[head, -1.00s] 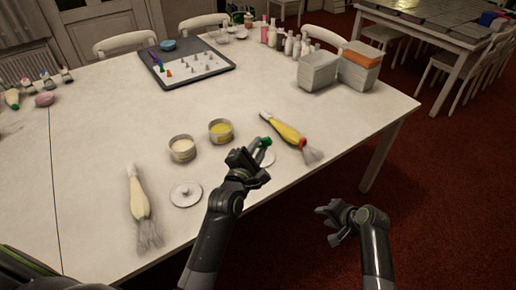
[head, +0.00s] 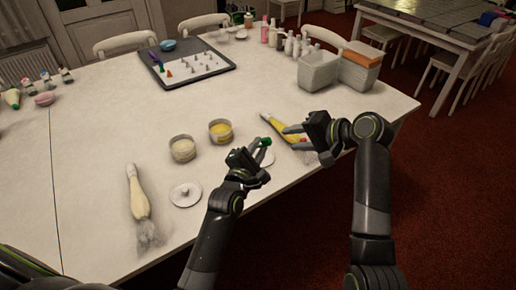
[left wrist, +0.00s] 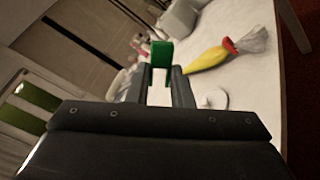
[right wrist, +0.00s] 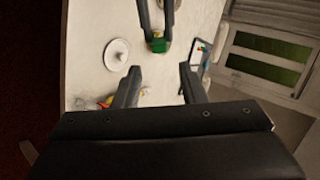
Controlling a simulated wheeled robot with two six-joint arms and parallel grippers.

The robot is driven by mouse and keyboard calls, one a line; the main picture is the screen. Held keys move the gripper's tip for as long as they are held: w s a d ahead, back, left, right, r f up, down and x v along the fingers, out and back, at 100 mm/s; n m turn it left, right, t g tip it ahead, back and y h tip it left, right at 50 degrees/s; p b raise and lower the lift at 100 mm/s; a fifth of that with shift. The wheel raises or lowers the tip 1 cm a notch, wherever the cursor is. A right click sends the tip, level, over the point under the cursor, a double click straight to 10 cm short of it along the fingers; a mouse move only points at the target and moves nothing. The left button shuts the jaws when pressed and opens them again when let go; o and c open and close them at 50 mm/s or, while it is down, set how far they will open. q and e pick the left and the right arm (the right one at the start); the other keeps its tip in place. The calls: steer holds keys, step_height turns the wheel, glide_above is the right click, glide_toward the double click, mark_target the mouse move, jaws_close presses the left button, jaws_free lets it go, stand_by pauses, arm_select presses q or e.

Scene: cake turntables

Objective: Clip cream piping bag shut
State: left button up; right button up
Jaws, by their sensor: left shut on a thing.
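My left gripper (head: 257,149) is shut on a small green clip (head: 266,141) above the table's front part. The clip also shows between the fingertips in the left wrist view (left wrist: 160,55). The cream piping bag (head: 138,192) lies on the table at the left, its clear, crumpled end toward the front edge, with no clip seen on it. A yellow piping bag (head: 271,120) lies at the right with a red piece (left wrist: 229,46) at its neck. My right gripper (head: 288,138) is open and empty, its fingers pointing toward the green clip, apart from it.
Two open tins, one pale (head: 182,150) and one yellow (head: 220,131), stand mid-table. A white disc (head: 186,195) lies beside the cream bag; another lies under my left gripper. A tray of nozzles (head: 188,66), tubs (head: 320,72) and bottles stand farther back. The left-middle table is clear.

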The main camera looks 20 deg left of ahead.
mark_target(270, 141)
steer(key=x, duration=0.8)
steer(key=c, duration=0.7)
arm_select(q)
steer(key=o, duration=0.8)
arm_select(e)
steer(key=shift+d, duration=0.1)
arm_select(q)
steer(key=shift+o, duration=0.2)
steer(key=s, duration=0.8)
steer(key=shift+a, duration=0.35)
